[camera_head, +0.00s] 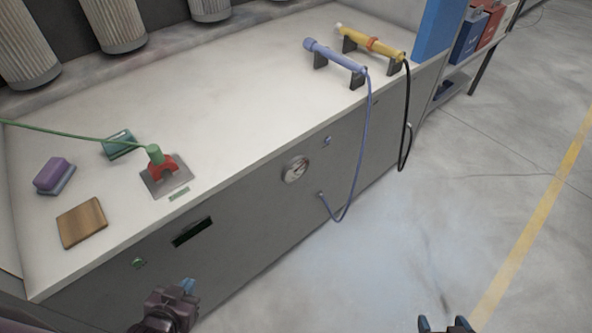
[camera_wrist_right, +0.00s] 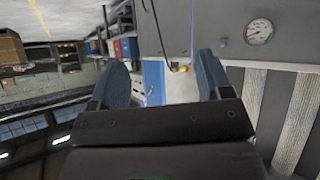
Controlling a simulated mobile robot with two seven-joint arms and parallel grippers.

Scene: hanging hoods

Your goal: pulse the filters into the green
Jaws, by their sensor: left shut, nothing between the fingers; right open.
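Several pale pleated filters (camera_head: 111,22) hang above the back of the bench in the head view. Pleated filters (camera_wrist_right: 300,122) also show at the right of the right wrist view. A round gauge (camera_head: 295,169) is on the bench's grey front; its reading is too small to tell. A gauge (camera_wrist_right: 259,31) also shows beside the filters in the wrist view. A lavender wand (camera_head: 334,55) and a yellow wand (camera_head: 369,42) rest on black stands. My left gripper (camera_head: 187,287) is shut and empty before the bench front. My right gripper (camera_head: 446,323) is open and empty over the floor.
A green hose runs to a green fitting (camera_head: 155,155) in a red clip on a metal plate. A purple block (camera_head: 53,175), teal block (camera_head: 118,144) and wooden board (camera_head: 82,222) lie nearby. Hoses hang over the bench's front edge. The bench middle is clear.

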